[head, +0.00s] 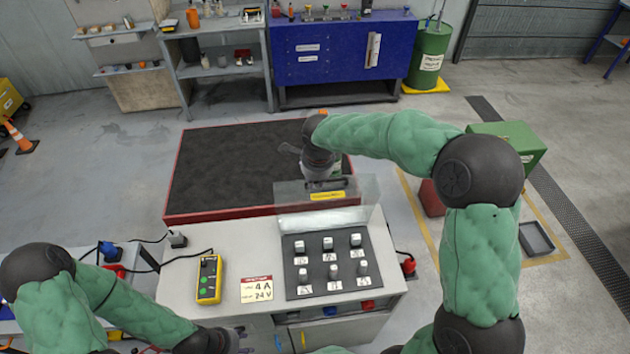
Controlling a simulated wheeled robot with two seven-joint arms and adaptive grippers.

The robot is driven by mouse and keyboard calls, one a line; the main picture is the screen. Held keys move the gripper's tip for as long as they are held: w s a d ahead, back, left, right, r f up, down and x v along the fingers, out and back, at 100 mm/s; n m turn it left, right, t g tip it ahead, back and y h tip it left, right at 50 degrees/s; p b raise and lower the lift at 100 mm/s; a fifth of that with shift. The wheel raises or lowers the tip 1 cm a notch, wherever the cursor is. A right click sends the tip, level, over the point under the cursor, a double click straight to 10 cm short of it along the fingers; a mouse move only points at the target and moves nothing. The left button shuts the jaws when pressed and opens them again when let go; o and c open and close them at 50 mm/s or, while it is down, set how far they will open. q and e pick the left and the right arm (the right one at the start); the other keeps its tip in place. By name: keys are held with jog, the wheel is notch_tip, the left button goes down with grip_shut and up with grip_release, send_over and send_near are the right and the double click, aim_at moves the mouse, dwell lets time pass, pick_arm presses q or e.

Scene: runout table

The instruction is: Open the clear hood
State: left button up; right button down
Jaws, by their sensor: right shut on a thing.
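The clear hood (361,192) is a see-through cover with a yellow label, at the back of the switch panel (318,292) on the console. It looks tilted up, with several white-capped knobs in front of it uncovered. My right gripper (322,178) reaches in from the right at the hood's upper edge, by a dark handle bar (340,184). It is shut on the hood there, though its fingertips are partly hidden. My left gripper (240,341) is low at the bottom edge, in front of the console; its fingers are too unclear to read.
A dark red-rimmed bed (225,165) lies behind. My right arm spans above the console's right side.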

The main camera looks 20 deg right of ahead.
jog(key=b, duration=0.1)
jog(key=s, duration=0.1)
jog(key=s+f+b, duration=0.1)
jog(key=shift+s+a+b, duration=0.25)
jog(key=shift+a+b, duration=0.05)
jog(key=shift+a, duration=0.05)
jog(key=shift+s+a+b, duration=0.2)
jog(key=shift+s+b, duration=0.25)
jog(key=shift+s, duration=0.25)
jog(key=shift+r, duration=0.1)
jog(key=c, duration=1.2)
grip_release()
jog(key=shift+w, duration=0.15)
jog(key=shift+r, duration=0.15)
notch_tip(320, 180, up, 11)
send_over(317, 199)
jog(key=s+a, duration=0.1)
jog(key=s, duration=0.4)
jog(key=shift+w+a+r, duration=0.15)
